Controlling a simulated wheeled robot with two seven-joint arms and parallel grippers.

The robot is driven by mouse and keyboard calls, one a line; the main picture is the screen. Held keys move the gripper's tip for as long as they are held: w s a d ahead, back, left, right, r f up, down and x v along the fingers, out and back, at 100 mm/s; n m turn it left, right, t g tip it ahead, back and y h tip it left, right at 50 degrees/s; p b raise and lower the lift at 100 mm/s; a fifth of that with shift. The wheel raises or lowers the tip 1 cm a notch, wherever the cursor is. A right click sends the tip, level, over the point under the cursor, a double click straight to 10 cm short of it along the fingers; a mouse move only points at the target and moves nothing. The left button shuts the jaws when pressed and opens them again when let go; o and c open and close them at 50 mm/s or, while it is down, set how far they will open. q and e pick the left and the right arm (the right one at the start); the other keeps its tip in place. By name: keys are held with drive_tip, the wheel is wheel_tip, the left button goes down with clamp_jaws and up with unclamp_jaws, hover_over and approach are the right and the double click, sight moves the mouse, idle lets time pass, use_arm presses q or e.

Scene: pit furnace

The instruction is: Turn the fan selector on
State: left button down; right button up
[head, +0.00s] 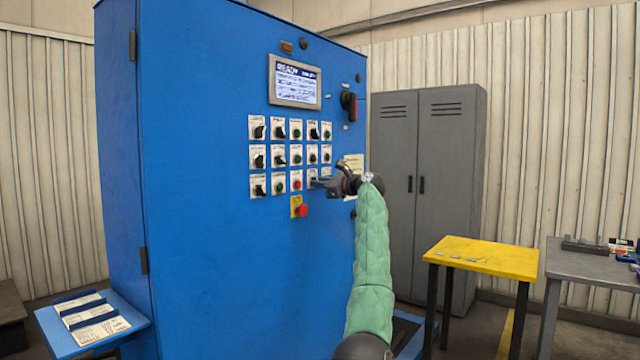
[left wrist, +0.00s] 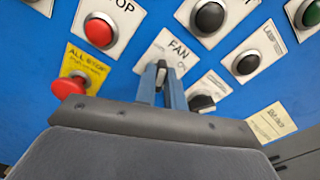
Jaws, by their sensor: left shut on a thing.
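The fan selector (left wrist: 161,69) is a small dark knob on a white plate marked FAN (left wrist: 178,47) on the blue control cabinet (head: 240,260). In the head view my left gripper (head: 318,182) reaches the lower right of the button grid and hides most of the selector. In the left wrist view its two blue-grey fingers stand on either side of the knob and are shut on it. The knob's exact angle is hard to tell behind the fingers. My right gripper is not in view.
Close by are a red all-stop button (left wrist: 68,87) on a yellow plate, a red button (left wrist: 99,32), a black button (left wrist: 208,16) and another dark selector (left wrist: 202,103). A screen (head: 295,82) sits above. A grey locker (head: 440,150) and yellow table (head: 485,257) stand to the right.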

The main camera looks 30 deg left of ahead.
use_arm(q)
drive_tip(key=shift+w+r+m+p, duration=0.1)
drive_tip(key=shift+m+p, duration=0.8)
drive_tip(key=shift+m, duration=1.9)
drive_tip(key=shift+w+m+p, duration=0.1)
drive_tip(key=shift+m+p, duration=0.8)
drive_tip(key=shift+m, duration=1.9)
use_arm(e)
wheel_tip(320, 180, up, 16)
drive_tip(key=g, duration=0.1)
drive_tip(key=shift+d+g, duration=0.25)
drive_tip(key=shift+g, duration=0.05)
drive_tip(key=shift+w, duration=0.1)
use_arm(q)
drive_tip(key=c, duration=1.5)
unclamp_jaws()
